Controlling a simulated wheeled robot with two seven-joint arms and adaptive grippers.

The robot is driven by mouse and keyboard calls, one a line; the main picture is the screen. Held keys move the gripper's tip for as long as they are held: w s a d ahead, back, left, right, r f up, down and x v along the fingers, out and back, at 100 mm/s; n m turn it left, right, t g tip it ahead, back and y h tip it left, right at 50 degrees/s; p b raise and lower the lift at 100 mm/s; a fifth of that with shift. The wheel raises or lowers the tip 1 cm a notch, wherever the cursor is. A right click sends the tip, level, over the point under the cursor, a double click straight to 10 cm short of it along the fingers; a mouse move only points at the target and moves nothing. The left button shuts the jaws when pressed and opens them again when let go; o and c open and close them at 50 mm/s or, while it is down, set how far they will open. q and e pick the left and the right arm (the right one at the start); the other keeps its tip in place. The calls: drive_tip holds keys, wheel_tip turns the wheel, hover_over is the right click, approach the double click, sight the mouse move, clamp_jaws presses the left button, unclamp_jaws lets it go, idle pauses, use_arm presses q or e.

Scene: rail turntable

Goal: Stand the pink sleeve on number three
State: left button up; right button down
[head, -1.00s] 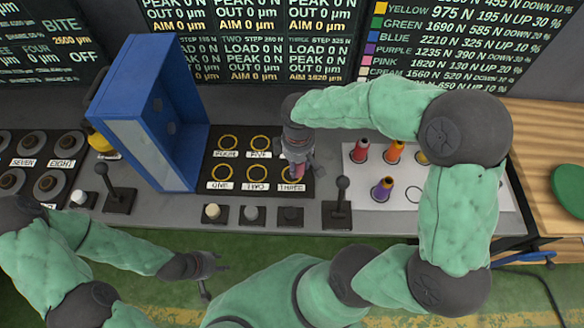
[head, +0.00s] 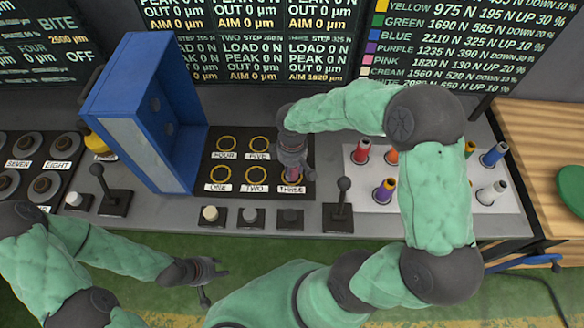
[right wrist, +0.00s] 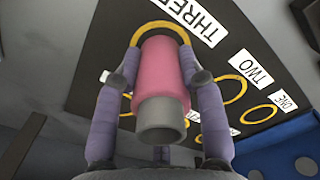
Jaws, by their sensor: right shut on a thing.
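The pink sleeve (right wrist: 160,75) is between the fingers of my right gripper (right wrist: 161,85) in the right wrist view, its grey end toward the camera. My right gripper (head: 291,172) is shut on it, above the yellow ring of number three (right wrist: 163,32). The sleeve's far end overlaps that ring in the picture; I cannot tell whether it touches the black board. In the head view the THREE label (head: 290,190) lies just in front of the gripper, and the sleeve is mostly hidden. My left gripper (head: 210,275) is empty, with its fingers apart, over the green floor in front of the bench.
Rings ONE (head: 219,174), TWO (head: 256,174), FOUR (head: 227,144) and FIVE (head: 259,145) are empty. A blue frame (head: 180,150) stands left of the board. A white sheet with several coloured sleeves (head: 386,190) lies right, partly behind my arm. A lever (head: 341,205) stands nearby.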

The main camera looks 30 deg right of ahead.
drive_tip(key=shift+f, duration=0.1)
drive_tip(key=c, duration=0.7)
unclamp_jaws()
drive_tip(key=shift+c, duration=0.2)
drive_tip(key=shift+r, duration=0.3)
wheel_tip(320, 180, up, 12)
drive_tip(key=p, duration=0.3)
drive_tip(key=shift+f, duration=0.15)
